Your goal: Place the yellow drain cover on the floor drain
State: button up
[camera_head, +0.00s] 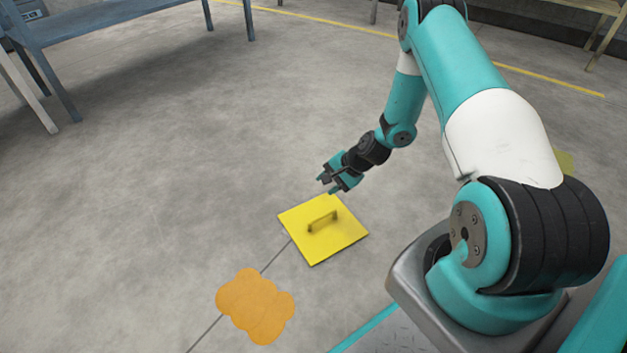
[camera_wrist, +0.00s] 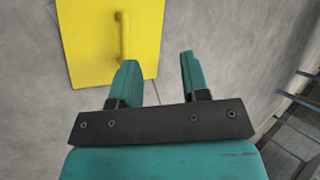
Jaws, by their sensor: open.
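The yellow drain cover (camera_head: 300,229) is a flat square plate lying on the floor in the head view, with a raised yellow handle (camera_head: 322,221) near its middle. My gripper (camera_head: 331,185) is above the floor by the cover's far edge, open and empty. In the wrist view the cover (camera_wrist: 88,45) fills the upper left, with its handle (camera_wrist: 122,38) beyond the left finger. My gripper's two fingers (camera_wrist: 160,75) are apart with nothing between them. I see no floor drain; whether it lies under the cover cannot be told.
An orange spill patch (camera_head: 255,305) lies on the floor nearer than the cover, over a thin dark floor line (camera_head: 275,257). A blue-grey bench (camera_head: 110,25) stands at the back left. The floor left of the cover is clear.

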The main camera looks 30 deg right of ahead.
jog(key=s+a+r+n+g, duration=0.25)
jog(key=a+r+n, duration=0.35)
jog(key=a+r, duration=0.5)
jog(key=s+a+r+n+g, duration=0.1)
jog(key=s+a+r+n, duration=0.2)
jog(key=a+r+n, duration=0.85)
jog(key=s+a+r+n+g, duration=0.1)
jog(key=s+r, duration=0.6)
jog(key=s, duration=0.3)
jog(key=s+r+n+g, duration=0.1)
jog(key=s+r+n, duration=0.1)
jog(key=s+r, duration=0.5)
jog(key=s, duration=0.3)
jog(key=shift+a+r+h, duration=0.35)
jog(key=shift+a+h, duration=0.05)
jog(key=shift+s, duration=0.1)
